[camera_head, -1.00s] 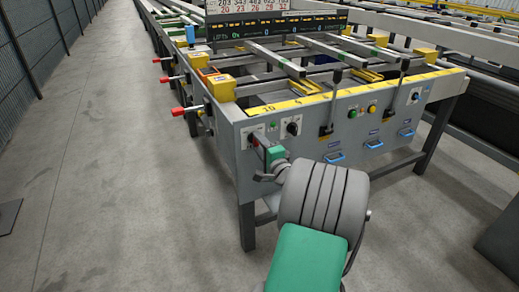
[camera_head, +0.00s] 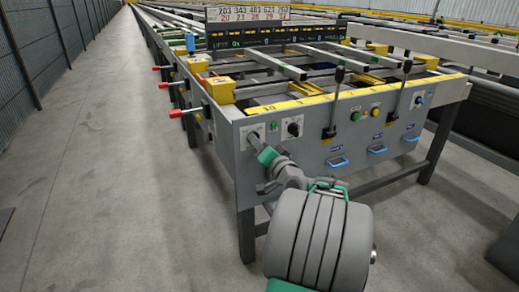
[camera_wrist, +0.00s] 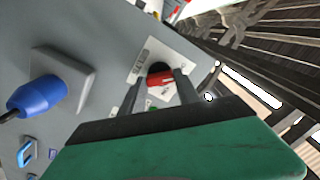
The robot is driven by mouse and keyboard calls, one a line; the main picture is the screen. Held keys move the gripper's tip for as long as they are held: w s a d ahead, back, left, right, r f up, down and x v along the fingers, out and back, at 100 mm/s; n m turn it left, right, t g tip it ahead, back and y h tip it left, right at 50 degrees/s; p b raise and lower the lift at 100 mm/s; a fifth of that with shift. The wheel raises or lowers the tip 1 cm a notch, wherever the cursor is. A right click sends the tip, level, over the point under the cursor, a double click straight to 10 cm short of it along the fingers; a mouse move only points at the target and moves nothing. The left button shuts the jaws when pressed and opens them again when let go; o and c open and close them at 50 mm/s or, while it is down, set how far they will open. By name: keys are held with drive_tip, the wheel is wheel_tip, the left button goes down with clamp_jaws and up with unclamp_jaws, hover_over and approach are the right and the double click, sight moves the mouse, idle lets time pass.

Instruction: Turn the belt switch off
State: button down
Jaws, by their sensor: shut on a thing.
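The belt switch (camera_wrist: 161,77) is a red knob on a black base, on a pale labelled plate on the grey end panel. In the wrist view it sits between the two fingers of my gripper (camera_wrist: 160,83), which are shut on it. In the head view my gripper (camera_head: 258,143) reaches the plate at the left end of the panel and hides the knob. I cannot read the switch's markings.
A black rotary knob (camera_head: 294,127) sits just right of the gripper. Green and yellow buttons, two upright levers (camera_head: 334,105) and blue handles (camera_head: 337,162) are further right. A blue plug (camera_wrist: 45,94) juts out nearby. Floor on the left is clear.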

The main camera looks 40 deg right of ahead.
idle(0.4)
drive_tip(key=c, duration=0.9)
unclamp_jaws()
drive_tip(key=shift+s, duration=0.1)
drive_tip(key=p+v, duration=0.1)
drive_tip(key=v, duration=0.6)
drive_tip(key=shift+s+a+p, duration=0.2)
drive_tip(key=shift+s+p, duration=0.1)
drive_tip(key=shift+s, duration=0.05)
